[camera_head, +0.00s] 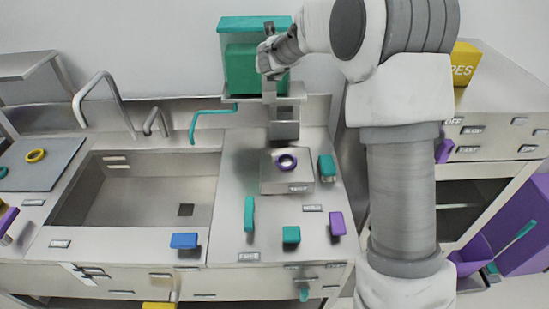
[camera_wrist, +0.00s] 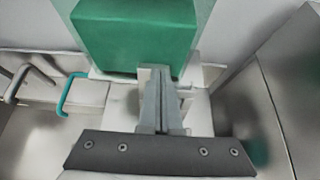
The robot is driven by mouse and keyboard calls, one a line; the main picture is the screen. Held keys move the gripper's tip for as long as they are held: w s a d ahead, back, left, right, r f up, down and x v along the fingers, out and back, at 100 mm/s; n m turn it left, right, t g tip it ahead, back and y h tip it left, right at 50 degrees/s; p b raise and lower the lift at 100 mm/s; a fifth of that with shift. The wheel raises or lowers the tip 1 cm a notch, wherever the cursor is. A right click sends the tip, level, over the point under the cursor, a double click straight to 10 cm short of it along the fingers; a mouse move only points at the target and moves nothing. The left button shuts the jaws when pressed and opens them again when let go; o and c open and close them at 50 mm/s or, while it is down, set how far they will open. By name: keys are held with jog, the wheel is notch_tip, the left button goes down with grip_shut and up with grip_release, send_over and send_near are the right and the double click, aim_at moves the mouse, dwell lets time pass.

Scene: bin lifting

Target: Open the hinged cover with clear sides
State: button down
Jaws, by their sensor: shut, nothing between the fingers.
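The hinged cover (camera_head: 240,23) has a teal top and see-through sides, and stands against the back wall over a solid green block (camera_head: 240,68). It looks lowered over the block, though my arm hides part of its right side. In the wrist view the green block (camera_wrist: 135,38) fills the upper middle, with pale clear sides around it. My gripper (camera_head: 269,98) points down in front of the block's right part. In the wrist view my gripper (camera_wrist: 157,75) has its fingers together and empty, just in front of the block's lower edge. Whether it touches the cover cannot be told.
A metal box with a purple ring (camera_head: 287,162) sits on the counter below. Several teal and purple handles stand on the counter nearby. A sink (camera_head: 150,190) with a teal bent tap (camera_head: 212,110) lies to the left. A steel cabinet (camera_head: 490,130) stands at right.

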jog(key=shift+w+r, duration=0.25)
jog(key=shift+w, duration=0.15)
jog(key=shift+r, duration=0.1)
jog(key=shift+s+d, duration=0.1)
dwell(0.4)
